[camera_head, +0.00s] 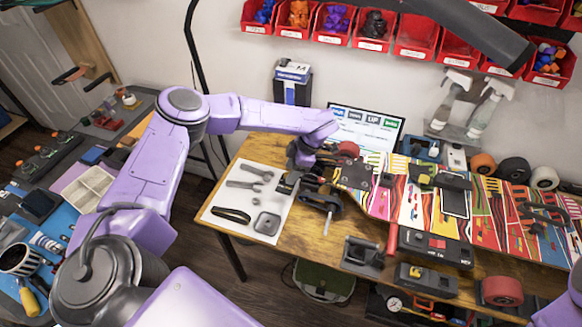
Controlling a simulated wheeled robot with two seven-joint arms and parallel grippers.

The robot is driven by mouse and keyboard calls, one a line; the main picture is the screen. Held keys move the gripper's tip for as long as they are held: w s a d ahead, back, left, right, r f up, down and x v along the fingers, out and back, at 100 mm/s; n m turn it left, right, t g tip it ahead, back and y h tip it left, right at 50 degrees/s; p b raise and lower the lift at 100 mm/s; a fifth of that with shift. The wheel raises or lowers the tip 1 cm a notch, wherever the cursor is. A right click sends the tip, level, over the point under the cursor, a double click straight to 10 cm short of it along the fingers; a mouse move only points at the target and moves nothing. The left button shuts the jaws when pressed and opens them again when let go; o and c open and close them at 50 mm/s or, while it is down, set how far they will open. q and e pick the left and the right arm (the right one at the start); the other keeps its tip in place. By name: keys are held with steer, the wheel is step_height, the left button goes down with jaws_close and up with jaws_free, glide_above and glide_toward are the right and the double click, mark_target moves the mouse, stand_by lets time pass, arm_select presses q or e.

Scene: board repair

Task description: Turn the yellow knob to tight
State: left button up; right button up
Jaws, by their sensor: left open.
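A small yellow part, perhaps the yellow knob (415,272), sits on a black block at the front edge of the workbench. Another small yellow spot (424,179) shows on a dark fixture on the colourful board (388,203). I cannot tell for certain which is the knob, or how far it is turned. My left gripper (287,186) points down over the right side of the white tool mat, left of the board and apart from both yellow parts. It is open, and nothing shows between its fingers. My right gripper is out of view.
The white mat (222,214) holds wrenches and dark parts. A black block with a red part (436,244) and a red wheel (502,291) stand near the bench's front edge. A laptop (368,127) and spray bottles (485,107) stand behind. Red bins (331,24) hang above.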

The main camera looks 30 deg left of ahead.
arm_select(q)
steer(key=shift+s+a+f, duration=0.1)
steer(key=shift+f, duration=0.15)
steer(key=shift+s, duration=0.15)
jaws_close()
